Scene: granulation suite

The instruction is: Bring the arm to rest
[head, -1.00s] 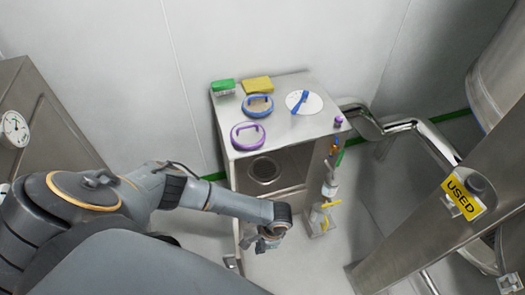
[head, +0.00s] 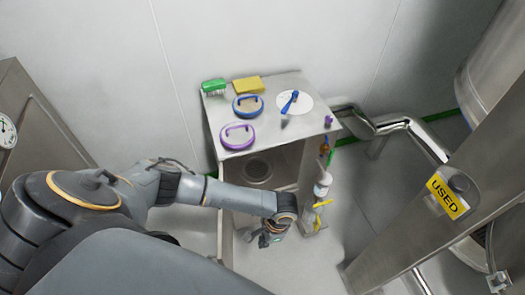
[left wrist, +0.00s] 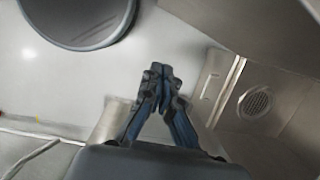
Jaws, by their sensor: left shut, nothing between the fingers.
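My left arm (head: 175,190) comes in from the left in the head view and reaches toward the front of the steel cabinet. My left gripper (head: 268,238) hangs low in front of that cabinet, below its top. In the left wrist view the left gripper's fingers (left wrist: 158,75) meet at their tips, shut with nothing between them. My right gripper is not in view.
Pipes and a "USED" sign (head: 447,197) stand at right.

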